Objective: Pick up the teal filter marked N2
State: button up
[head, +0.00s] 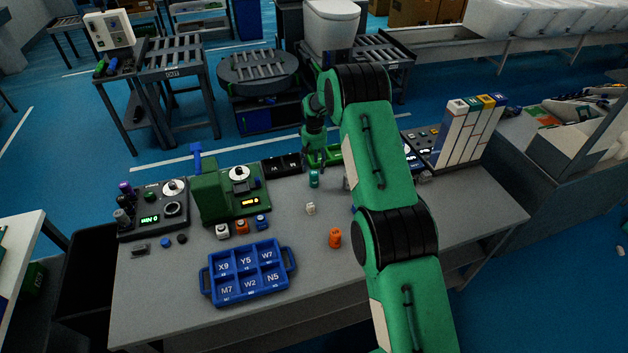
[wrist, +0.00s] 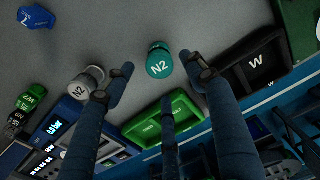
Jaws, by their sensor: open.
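The teal filter marked N2 (wrist: 159,62) stands on the grey tabletop in the upper middle of the wrist view. In the head view the teal filter (head: 314,179) is near the far edge of the table. My gripper (wrist: 157,68) is open and empty. Its fingertips are to the left and right of the teal filter in the picture, with visible gaps; a third finger points toward it from below. In the head view my gripper (head: 316,160) is just behind the filter, partly hidden by my arm.
A green tray (wrist: 150,122) and a black bin marked W (wrist: 262,66) lie close to the fingers. A white filter (head: 310,208) and an orange one (head: 335,238) stand nearer the front. A blue tray (head: 286,257) and a green machine (head: 209,192) are at left.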

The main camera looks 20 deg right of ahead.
aim_at(314, 173)
jog(key=shift+f, duration=0.85)
jog(key=shift+s+a+f, duration=0.1)
jog(key=shift+f, duration=1.2)
jog(key=shift+s+f, duration=0.1)
jog(key=shift+f, duration=1.2)
jog(key=c, duration=1.3)
